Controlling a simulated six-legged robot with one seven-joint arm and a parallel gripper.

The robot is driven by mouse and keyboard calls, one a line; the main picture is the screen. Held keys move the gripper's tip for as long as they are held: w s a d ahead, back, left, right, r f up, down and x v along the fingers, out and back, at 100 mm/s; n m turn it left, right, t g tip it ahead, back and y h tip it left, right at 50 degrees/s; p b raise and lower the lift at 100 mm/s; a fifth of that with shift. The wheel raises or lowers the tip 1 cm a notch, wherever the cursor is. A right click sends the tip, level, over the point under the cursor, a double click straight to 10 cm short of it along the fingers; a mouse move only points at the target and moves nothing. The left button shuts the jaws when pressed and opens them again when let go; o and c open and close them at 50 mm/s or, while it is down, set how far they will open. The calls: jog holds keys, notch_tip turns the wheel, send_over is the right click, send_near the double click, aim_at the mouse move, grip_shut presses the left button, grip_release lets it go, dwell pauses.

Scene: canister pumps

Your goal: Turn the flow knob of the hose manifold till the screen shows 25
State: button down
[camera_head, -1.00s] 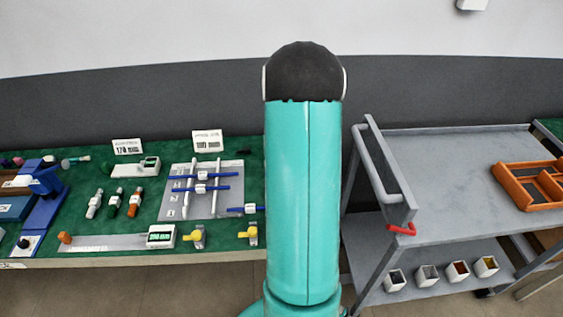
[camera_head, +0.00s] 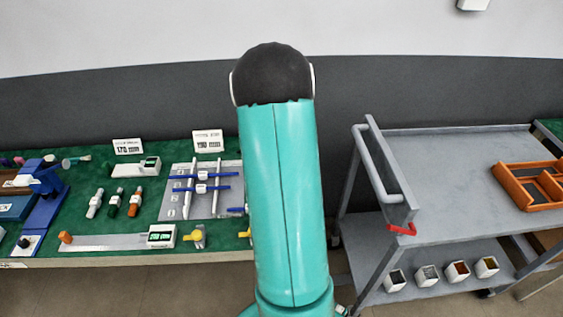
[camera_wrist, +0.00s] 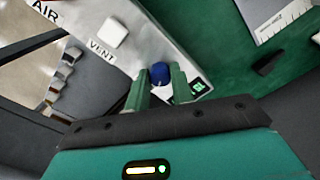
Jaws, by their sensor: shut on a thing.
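In the wrist view, the hose manifold (camera_wrist: 85,18) is a pale panel with the words AIR and VENT on it. Its flow knob (camera_wrist: 159,69) is blue and round. My gripper (camera_wrist: 160,75) is shut on this knob, one green finger on each side. A small screen (camera_wrist: 198,87) with a green display is just right of the right finger; its figure is too small to read. A white square part (camera_wrist: 112,32) is on the panel near VENT. In the head view, my arm hides my gripper and I cannot make out the manifold.
The green bench (camera_head: 90,168) holds several instruments and a grey plate (camera_head: 172,208) with blue rods left of my arm. A grey cart (camera_head: 450,150) with an orange tray (camera_head: 530,185) stands at right. The wrist view shows a dark block (camera_wrist: 268,60) on the green surface.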

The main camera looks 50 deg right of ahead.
dwell(0.3)
jog(key=c, duration=1.2)
grip_release()
jog(key=shift+r, duration=0.1)
notch_tip(320, 180, up, 14)
jog(key=shift+s, duration=0.1)
jog(key=w+a+r+n+t, duration=0.1)
jog(key=a+r+n, duration=0.3)
jog(key=a, duration=0.7)
jog(key=w+a+r+n+t, duration=0.1)
jog(key=w+a+r+n, duration=0.3)
jog(key=a, duration=0.7)
jog(key=s+a+n+t, duration=0.1)
jog(key=s+a+n, duration=0.3)
jog(key=a, duration=0.5)
jog(key=s+a+r+n+t, duration=0.1)
jog(key=s+a+n, duration=0.3)
jog(key=s+a, duration=0.4)
jog(key=shift+s+a+r+t, duration=0.25)
jog(key=shift+a+t, duration=0.45)
jog(key=shift+a, duration=0.5)
